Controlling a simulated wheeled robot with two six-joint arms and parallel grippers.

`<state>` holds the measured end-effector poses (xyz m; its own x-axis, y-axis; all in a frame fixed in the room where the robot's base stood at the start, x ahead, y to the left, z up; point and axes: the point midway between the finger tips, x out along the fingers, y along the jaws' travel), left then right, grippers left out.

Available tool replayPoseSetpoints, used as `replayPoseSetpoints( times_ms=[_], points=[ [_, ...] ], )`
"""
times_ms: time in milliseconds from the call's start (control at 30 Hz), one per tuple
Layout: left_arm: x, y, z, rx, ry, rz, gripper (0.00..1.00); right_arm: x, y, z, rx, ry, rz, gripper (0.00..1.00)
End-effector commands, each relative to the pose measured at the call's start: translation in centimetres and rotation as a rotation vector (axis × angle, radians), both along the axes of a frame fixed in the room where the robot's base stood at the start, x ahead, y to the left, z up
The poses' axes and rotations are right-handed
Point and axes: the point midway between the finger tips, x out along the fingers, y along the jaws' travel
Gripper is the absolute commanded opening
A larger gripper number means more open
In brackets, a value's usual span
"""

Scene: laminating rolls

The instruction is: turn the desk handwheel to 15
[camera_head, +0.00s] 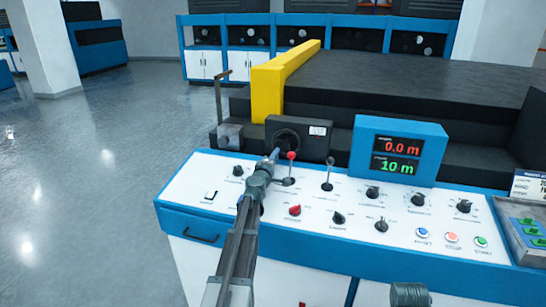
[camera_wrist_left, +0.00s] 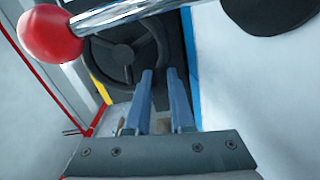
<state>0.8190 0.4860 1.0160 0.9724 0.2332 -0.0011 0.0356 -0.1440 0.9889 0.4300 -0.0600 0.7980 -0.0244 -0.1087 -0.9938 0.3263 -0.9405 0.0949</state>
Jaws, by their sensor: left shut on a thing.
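The handwheel (camera_head: 287,138) is a dark wheel on the front of a black box with a white label, at the desk's back edge. In the left wrist view the handwheel (camera_wrist_left: 127,52) shows its dark rim and hub. My left gripper (camera_head: 274,154) reaches up to it from the front. In the left wrist view, the two blue fingers of my left gripper (camera_wrist_left: 161,76) meet the wheel's lower right rim and are shut on it; the exact contact is hard to see. The blue display (camera_head: 399,150) reads 0.0 m in red and 10 m in green.
A red-knobbed lever (camera_head: 291,157) stands right beside my left gripper; its red ball (camera_wrist_left: 50,33) is close in the left wrist view. A black-knobbed lever (camera_head: 328,174) stands further right. Several dials cover the white desk panel (camera_head: 225,167). A yellow bar (camera_head: 268,90) rises behind.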

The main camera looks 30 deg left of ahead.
Motion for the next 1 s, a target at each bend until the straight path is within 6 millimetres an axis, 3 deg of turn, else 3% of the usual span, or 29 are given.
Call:
replayPoseSetpoints(
  times_ms=[600,1000],
  points=[
    [0.5,-2.4,-1.2,-0.521,-0.125,0.003,0.0,0.0,0.0,-1.2,0.0,0.0,0.0,0.5],
    [0.7,-3.3,-1.3,-0.689,-0.166,0.002,0.0,0.0,0.0,-1.3,0.0,0.0,0.0,0.5]
  ],
)
